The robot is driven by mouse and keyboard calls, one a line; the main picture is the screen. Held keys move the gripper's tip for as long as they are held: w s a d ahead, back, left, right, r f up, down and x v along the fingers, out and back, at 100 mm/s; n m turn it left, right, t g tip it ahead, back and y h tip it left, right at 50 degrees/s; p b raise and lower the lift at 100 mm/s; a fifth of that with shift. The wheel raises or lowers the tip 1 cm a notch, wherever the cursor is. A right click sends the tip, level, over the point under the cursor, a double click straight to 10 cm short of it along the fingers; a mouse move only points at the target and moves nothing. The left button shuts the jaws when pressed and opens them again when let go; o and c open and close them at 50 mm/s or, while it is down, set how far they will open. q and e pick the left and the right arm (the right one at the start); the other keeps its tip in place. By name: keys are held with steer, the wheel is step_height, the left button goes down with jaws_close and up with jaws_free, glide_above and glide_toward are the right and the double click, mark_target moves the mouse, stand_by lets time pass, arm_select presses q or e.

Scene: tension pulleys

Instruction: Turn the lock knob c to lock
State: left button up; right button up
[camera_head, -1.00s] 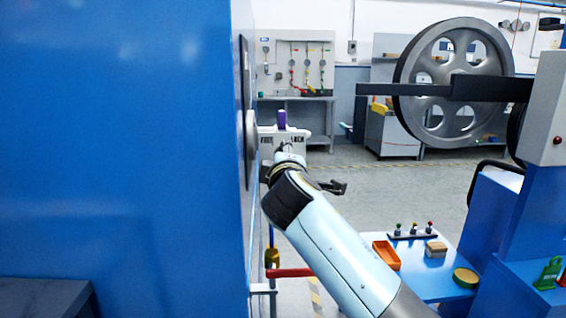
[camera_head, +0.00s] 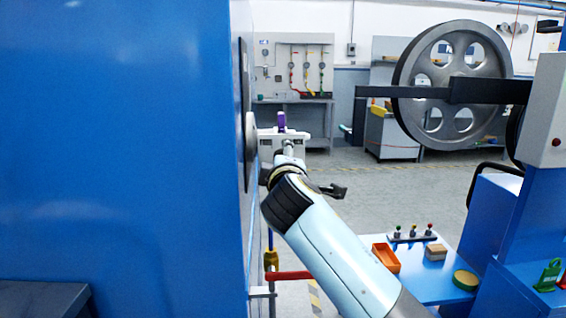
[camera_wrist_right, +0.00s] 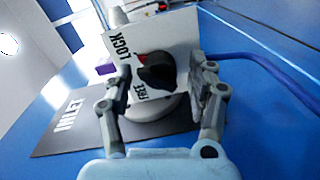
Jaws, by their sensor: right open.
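The lock knob (camera_wrist_right: 157,72) is black, with a red patch beside its upper left, on a white plate (camera_wrist_right: 177,35) lettered LOCK and FREE in the right wrist view. My right gripper (camera_wrist_right: 163,80) is open, with one finger on each side of the knob; I cannot tell whether either touches it. In the head view the plate (camera_head: 298,142) stands beside the blue wall, and my right arm's end covers the knob. A purple piece (camera_head: 282,121) stands on top of the plate. My left gripper is not in view.
A tall blue wall (camera_head: 120,150) fills the left. A dark INLET plate (camera_wrist_right: 60,140) lies beside the knob, and a purple hose (camera_wrist_right: 265,72) runs to the right. A blue table (camera_head: 430,280) holds an orange tray (camera_head: 386,257). A large grey wheel (camera_head: 405,75) stands behind.

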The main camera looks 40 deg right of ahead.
steer(key=v, duration=0.7)
steer(key=shift+s+a, duration=0.1)
